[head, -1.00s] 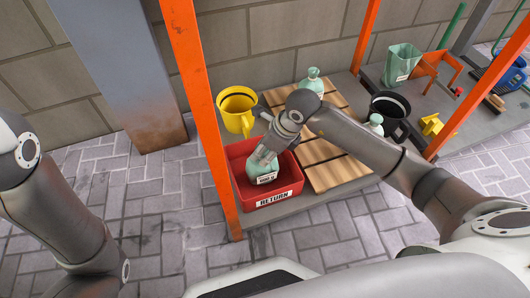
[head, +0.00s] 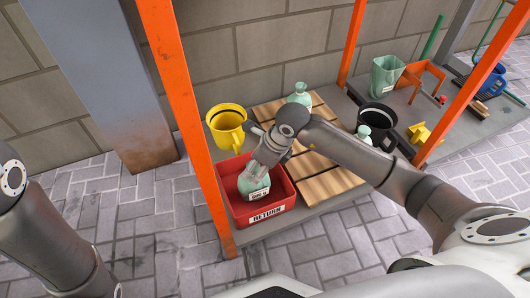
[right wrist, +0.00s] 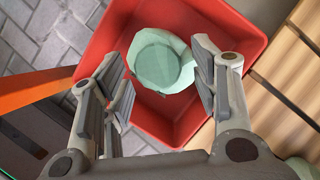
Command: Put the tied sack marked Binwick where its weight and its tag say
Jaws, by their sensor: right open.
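A pale green sack (head: 253,187) with a small label sits in the red bin marked RETURN (head: 268,214). The label is too small to read surely. My right gripper (head: 262,172) is at the sack's top in the head view. In the right wrist view, my right gripper (right wrist: 158,70) is open, its fingers spread on either side of the sack (right wrist: 162,62), with a gap at the left finger. Another green tied sack (head: 299,95) stands on the slatted wooden pallet (head: 325,185). My left gripper is out of view.
A yellow bucket (head: 226,125) stands behind the red bin. A black bucket (head: 378,118) and a green container (head: 387,76) are to the right. Orange posts (head: 181,110) frame the shelf. Paved floor lies clear in front.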

